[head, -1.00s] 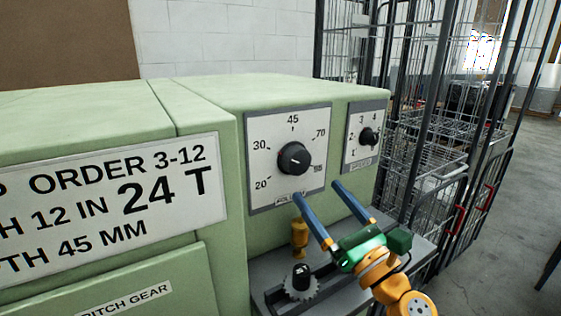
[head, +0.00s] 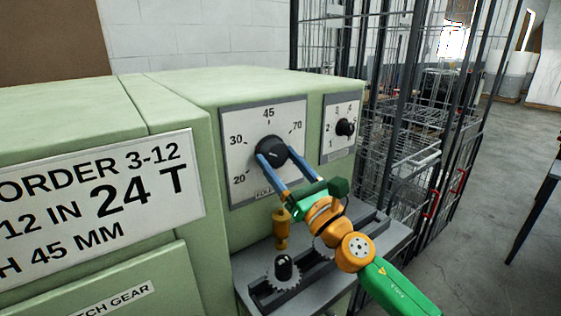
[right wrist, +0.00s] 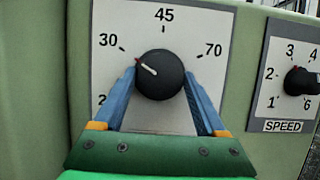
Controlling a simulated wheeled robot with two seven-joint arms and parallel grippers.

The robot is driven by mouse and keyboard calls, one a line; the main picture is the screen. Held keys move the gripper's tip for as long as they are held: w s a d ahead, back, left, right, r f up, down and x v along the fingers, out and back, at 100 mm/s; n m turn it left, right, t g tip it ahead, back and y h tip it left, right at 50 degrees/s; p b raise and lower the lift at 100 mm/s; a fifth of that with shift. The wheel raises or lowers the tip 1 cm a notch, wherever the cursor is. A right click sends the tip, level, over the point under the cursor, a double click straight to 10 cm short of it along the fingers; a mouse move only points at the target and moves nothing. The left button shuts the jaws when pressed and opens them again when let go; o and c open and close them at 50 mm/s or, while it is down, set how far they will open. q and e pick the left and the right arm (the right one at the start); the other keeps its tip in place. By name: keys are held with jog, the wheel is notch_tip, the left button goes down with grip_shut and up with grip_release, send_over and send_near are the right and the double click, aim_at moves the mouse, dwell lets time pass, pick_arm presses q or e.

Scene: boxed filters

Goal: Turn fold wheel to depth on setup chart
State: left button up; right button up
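The fold wheel is a round black knob (head: 271,150) on a white scale plate (head: 236,122) with marks including 30, 45 and 70. In the right wrist view the knob (right wrist: 159,75) has a pale line with a red tip pointing up-left, near 30. My right gripper (head: 273,157) is open, its blue fingers straddling the knob's lower left and right sides; I cannot tell whether they touch it. It also shows in the right wrist view (right wrist: 159,80). The setup chart (head: 95,205) at left reads 24 T and 45 MM, partly cut off. My left gripper is out of view.
A smaller speed knob (head: 345,127) sits to the right on the green machine (head: 190,90). A grey shelf (head: 385,240) below holds a toothed gear (head: 284,275) and a yellow-orange piece (head: 281,230). Wire cage carts (head: 420,150) stand at right.

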jog(key=c, duration=0.5)
jog(key=shift+o, duration=0.2)
jog(key=shift+s+a+r+m+t+h+p, duration=0.15)
jog(key=shift+m+h+p, duration=0.1)
jog(key=shift+m+p, duration=0.3)
jog(key=shift+w+d+m+t+h+p, duration=0.15)
jog(key=shift+m+h+p, duration=0.15)
jog(key=shift+m, duration=0.45)
jog(key=m+h+p, duration=0.1)
jog(key=m, duration=0.1)
jog(key=m+t+h+p, duration=0.1)
jog(key=m+p, duration=0.1)
jog(key=m, duration=0.1)
jog(key=shift+s+a+r+h, duration=0.1)
jog(key=shift+s+a+h, duration=0.05)
jog(key=shift+a+h, duration=0.1)
jog(key=m+h+p, duration=0.1)
jog(key=m, duration=0.1)
jog(key=m+h+p, duration=0.1)
jog(key=m+p, duration=0.1)
jog(key=m, duration=0.1)
jog(key=shift+s+m+h, duration=0.1)
jog(key=shift+m+h, duration=0.2)
jog(key=shift+h, duration=0.1)
jog(key=shift+m+h+p, duration=0.6)
jog(key=shift+m+p, duration=0.45)
jog(key=shift+m, duration=0.45)
